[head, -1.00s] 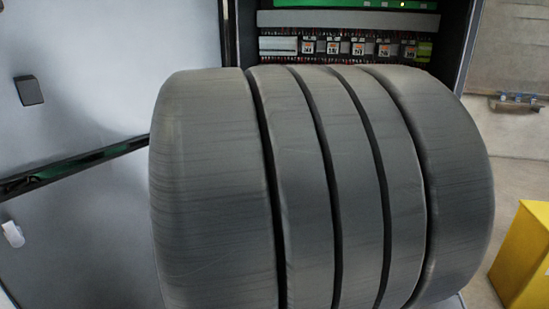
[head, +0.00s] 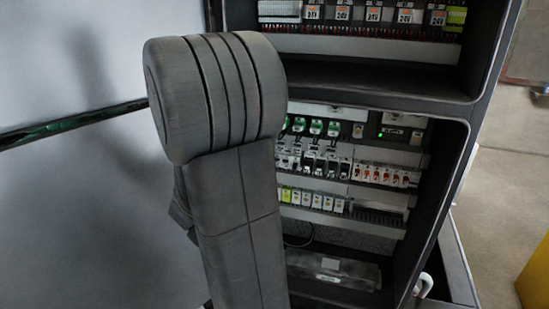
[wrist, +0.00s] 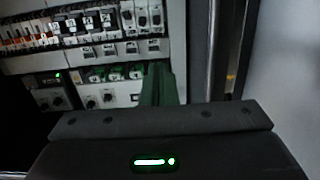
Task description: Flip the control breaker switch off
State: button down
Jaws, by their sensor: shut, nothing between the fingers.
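The open control cabinet holds a row of breakers with dark and white switches (head: 312,162) in the head view, left of a row of white units with orange-red marks (head: 385,175). I cannot tell which one is the control breaker. In the wrist view, white breakers (wrist: 141,17) stand at the top, and dark-switched ones (wrist: 88,22) are to their left. My gripper (wrist: 160,82) is shut and empty, its green fingers pointing toward the panel below the white breakers. Contact with the panel cannot be told. In the head view my arm hides the gripper and the panel's left part.
Green-topped units (head: 315,126) sit above the breakers, and terminal blocks (head: 325,202) sit below. A shelf edge (head: 370,82) juts out above this bay. The cabinet's right side wall (head: 462,150) bounds it. A yellow object (head: 537,272) stands at the far right.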

dwell(0.3)
jog(key=p, duration=0.3)
send_near(278, 159)
jog(key=x, duration=0.5)
jog(key=r+x, duration=0.1)
jog(key=x, duration=0.2)
jog(key=shift+w+a+r, duration=0.1)
jog(key=shift+w+a, duration=0.25)
jog(key=shift+w, duration=0.05)
jog(key=shift+f+b, duration=0.2)
jog(key=shift+b, duration=0.5)
jog(key=shift+s+t+b, duration=0.1)
jog(key=shift+t+b, duration=0.2)
jog(key=shift+b, duration=0.1)
